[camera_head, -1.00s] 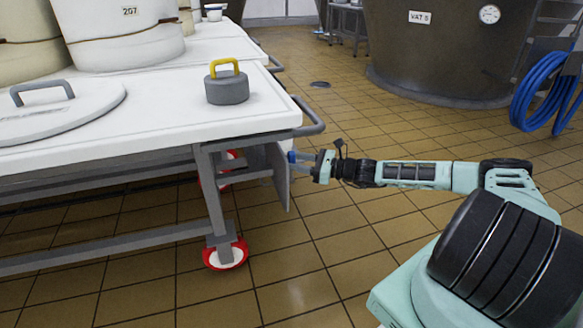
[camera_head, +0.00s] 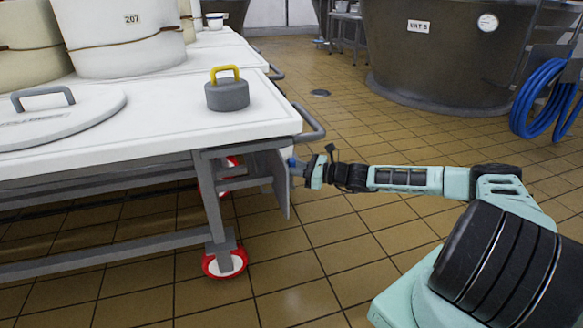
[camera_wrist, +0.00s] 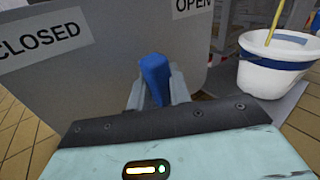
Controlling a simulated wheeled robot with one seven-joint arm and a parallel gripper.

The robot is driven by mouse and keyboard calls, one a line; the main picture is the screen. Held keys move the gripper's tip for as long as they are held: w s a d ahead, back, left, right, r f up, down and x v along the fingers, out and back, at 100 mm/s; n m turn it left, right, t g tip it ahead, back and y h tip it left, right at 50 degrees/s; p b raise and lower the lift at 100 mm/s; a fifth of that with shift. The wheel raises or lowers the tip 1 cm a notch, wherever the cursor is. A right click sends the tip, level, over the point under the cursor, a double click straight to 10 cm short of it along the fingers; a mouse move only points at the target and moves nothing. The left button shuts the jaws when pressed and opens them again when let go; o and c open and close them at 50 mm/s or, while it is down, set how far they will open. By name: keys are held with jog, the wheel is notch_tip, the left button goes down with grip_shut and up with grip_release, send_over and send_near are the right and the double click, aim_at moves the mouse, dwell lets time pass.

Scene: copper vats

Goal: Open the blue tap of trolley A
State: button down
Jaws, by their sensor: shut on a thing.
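The blue tap handle (camera_wrist: 155,78) stands between the fingers of my gripper (camera_wrist: 158,95) in the wrist view, and the fingers are shut on it. Behind it is a grey plate with a CLOSED label (camera_wrist: 45,40) on the left and an OPEN label (camera_wrist: 190,6) at the top. The handle points up, between the two labels. In the head view, my gripper (camera_head: 300,167) reaches the grey plate (camera_head: 277,180) at the end of the trolley (camera_head: 170,128). Only a bit of the blue handle (camera_head: 292,162) shows there. The tap's body is hidden.
A white bucket (camera_wrist: 274,66) with a blue band stands right of the plate. A grey weight with a yellow handle (camera_head: 227,95) sits on the trolley top. The trolley's grey push bar (camera_head: 310,125) juts out above my gripper.

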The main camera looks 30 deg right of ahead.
jog(key=shift+w+d+r+m+g+h+p, duration=0.2)
jog(key=shift+w+r+m+g+h+p, duration=0.4)
jog(key=shift+p, duration=1.8)
jog(key=shift+w+d+f+m+g+p, duration=0.25)
jog(key=shift+w+f+m+g+p, duration=0.25)
jog(key=shift+w+m+p, duration=0.35)
jog(key=shift+w+d+f+m+g+p, duration=0.2)
jog(key=shift+w+f+m+g+p, duration=0.2)
jog(key=shift+w+m+g+p, duration=0.5)
jog(key=shift+w+d+f+m+g+p, duration=0.3)
jog(key=shift+w+f+m+p, duration=0.2)
jog(key=shift+p, duration=0.6)
jog(key=shift+h, duration=0.3)
jog(key=c, duration=1.3)
grip_release()
jog(key=shift+c, duration=0.2)
jog(key=shift+r, duration=0.1)
